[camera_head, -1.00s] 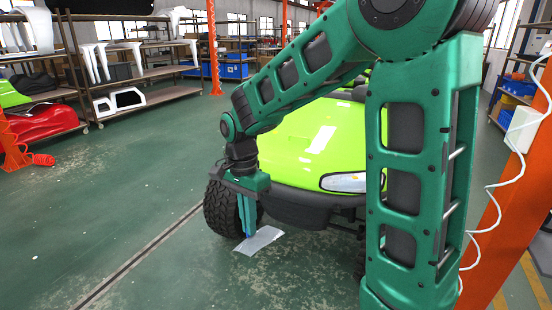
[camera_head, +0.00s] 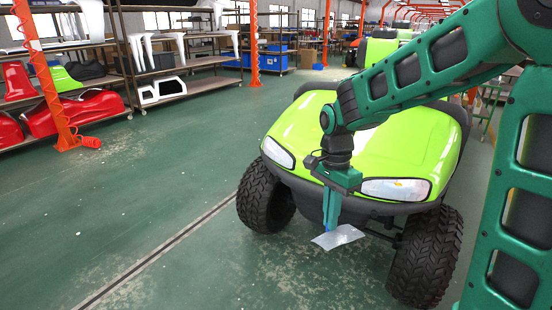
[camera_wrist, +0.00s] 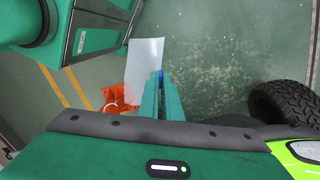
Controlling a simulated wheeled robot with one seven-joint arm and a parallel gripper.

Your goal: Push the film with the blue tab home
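My gripper (camera_head: 331,228) points down in front of the lime-green cart (camera_head: 330,130). Its fingers are closed on the blue tab of a thin, pale, see-through film (camera_head: 340,238). The film hangs out from the fingertips, tilted, clear of the cart's front as far as I can see. In the wrist view the fingers (camera_wrist: 161,98) meet at the blue tab (camera_wrist: 161,76), and the film (camera_wrist: 145,60) reaches away to the upper left. The cart's two headlights, one at left (camera_head: 278,152) and one at right (camera_head: 395,189), both show in the head view; my wrist is between them.
The cart's front tyres (camera_head: 265,197) stick out at both sides. Green floor (camera_head: 150,190) is open to the left. Shelves (camera_head: 165,60) and an orange post (camera_head: 45,80) stand at the back left. The wrist view shows an orange post base (camera_wrist: 120,98).

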